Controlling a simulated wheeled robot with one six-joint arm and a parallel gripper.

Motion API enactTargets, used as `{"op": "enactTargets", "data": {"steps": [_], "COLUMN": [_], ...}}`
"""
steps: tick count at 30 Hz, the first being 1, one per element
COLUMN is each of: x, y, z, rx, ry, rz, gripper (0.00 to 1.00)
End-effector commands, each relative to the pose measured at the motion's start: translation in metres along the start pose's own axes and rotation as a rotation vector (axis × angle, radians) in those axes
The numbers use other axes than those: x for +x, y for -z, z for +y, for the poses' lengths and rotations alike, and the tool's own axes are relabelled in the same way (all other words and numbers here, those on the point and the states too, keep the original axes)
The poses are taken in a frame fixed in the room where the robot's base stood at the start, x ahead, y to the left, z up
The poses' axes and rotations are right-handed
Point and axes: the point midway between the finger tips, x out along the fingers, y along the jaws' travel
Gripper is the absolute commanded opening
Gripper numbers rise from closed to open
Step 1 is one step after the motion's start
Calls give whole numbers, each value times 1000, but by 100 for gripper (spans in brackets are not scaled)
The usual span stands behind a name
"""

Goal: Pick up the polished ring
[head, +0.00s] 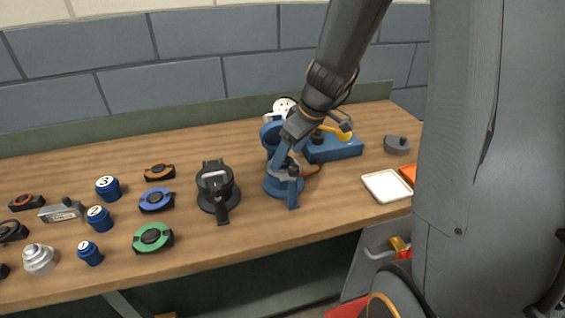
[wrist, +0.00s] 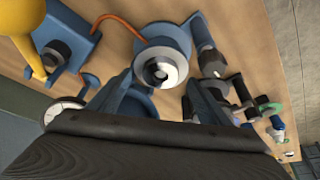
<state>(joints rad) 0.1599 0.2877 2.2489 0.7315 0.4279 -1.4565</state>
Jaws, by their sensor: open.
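A shiny round piece that looks like the polished ring (wrist: 172,67) sits in the top of a blue round stand (wrist: 160,35) in the wrist view. Its middle is dark. In the head view the blue stand (head: 283,187) is on the bench, right of the black device, and my arm partly covers it; I cannot make out the ring there. My gripper (wrist: 152,88) is open, with one finger on each side of the ring's lower edge in the wrist view. I cannot tell the height gap, and no contact is clear.
A blue box (head: 335,149) with a yellow part and orange cable stands close behind right. A black device (head: 215,188) stands left of the stand. A white tray (head: 387,186) and grey lidded disc (head: 397,145) lie right. Several pucks and numbered blue weights fill the left.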

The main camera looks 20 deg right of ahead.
Motion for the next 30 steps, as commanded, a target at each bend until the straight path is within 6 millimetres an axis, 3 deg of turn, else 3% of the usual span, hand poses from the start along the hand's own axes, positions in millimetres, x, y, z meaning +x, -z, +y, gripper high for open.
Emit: {"op": "enactTargets", "data": {"steps": [4, 13, 22, 30], "x": [15, 19, 18, 17], "y": [0, 1, 1, 1], "z": [-1, -1, -2, -1], "rx": [-1, -3, -3, -3], "ry": [2, 1, 1, 1], "rz": [-1, 0, 0, 1], "gripper": [71, 71, 22, 22]}}
